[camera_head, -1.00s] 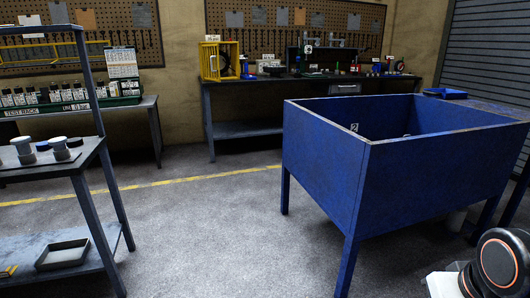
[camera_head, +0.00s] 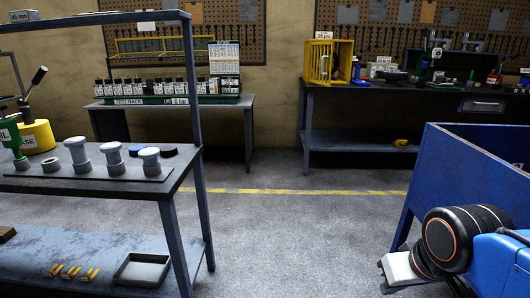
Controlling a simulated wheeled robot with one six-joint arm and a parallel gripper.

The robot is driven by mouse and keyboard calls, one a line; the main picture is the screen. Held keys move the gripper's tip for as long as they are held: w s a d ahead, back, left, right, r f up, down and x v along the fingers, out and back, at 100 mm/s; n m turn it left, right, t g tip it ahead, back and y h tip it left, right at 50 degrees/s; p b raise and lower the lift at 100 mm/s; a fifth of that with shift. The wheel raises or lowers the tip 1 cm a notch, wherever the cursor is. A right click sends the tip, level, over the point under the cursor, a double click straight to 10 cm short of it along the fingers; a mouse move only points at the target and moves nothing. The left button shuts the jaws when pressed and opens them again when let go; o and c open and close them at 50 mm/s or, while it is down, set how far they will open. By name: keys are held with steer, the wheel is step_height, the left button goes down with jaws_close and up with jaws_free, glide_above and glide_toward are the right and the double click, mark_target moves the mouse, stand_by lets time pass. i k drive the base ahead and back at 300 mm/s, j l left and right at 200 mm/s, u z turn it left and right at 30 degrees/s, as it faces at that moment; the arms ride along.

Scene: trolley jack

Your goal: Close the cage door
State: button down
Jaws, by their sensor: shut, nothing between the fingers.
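The yellow cage (camera_head: 345,60) stands on the left end of the dark bench against the back wall, to the right of the view's middle. A barred yellow panel shows at its front left, and the inside looks partly exposed to its right. At this distance I cannot tell how far the door stands from its frame. Part of my arm shows at the lower right, well short of the cage. My gripper's fingers are not in view.
A blue tub (camera_head: 470,165) stands at the right, close to my arm. A metal shelf unit (camera_head: 95,178) with cylinders fills the left foreground. A test rack (camera_head: 165,90) stands on a back bench. The grey floor (camera_head: 290,225) between them is clear.

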mark_target(318, 63)
steer(key=i, duration=1.65)
steer(key=i+j+z, duration=0.15)
steer(key=i, duration=0.65)
steer(key=i+j+z, duration=0.1)
steer(key=i, duration=0.75)
